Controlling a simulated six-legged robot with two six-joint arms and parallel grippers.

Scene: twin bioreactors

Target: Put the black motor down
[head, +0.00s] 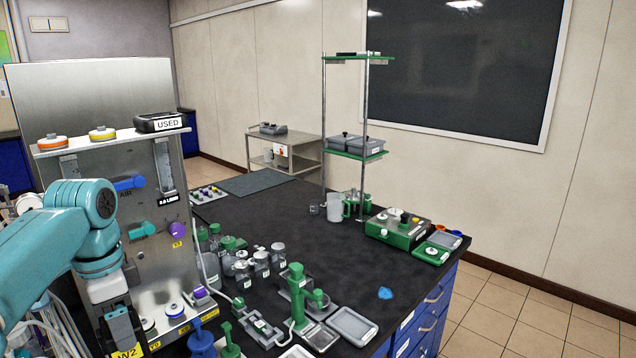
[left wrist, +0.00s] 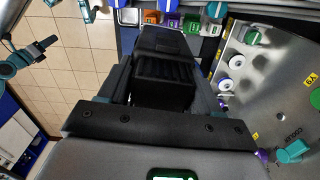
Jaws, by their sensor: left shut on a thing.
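The black motor (left wrist: 165,75), a dark block with a ribbed side, sits between the fingers of my left gripper (left wrist: 160,88) in the left wrist view. The gripper is shut on it. In the head view my left gripper (head: 122,328) hangs fingers-down at the lower left, in front of the steel bioreactor panel (head: 110,85). The motor's far end and underside are hidden.
A black bin marked USED (head: 160,122) stands on the panel's shelf (head: 80,147). Knobs and valves stick out of the panel. Jars (head: 262,262) and green devices (head: 300,290) crowd the near black bench (head: 340,262); its middle is mostly clear. A green-shelved rack (head: 345,153) stands behind.

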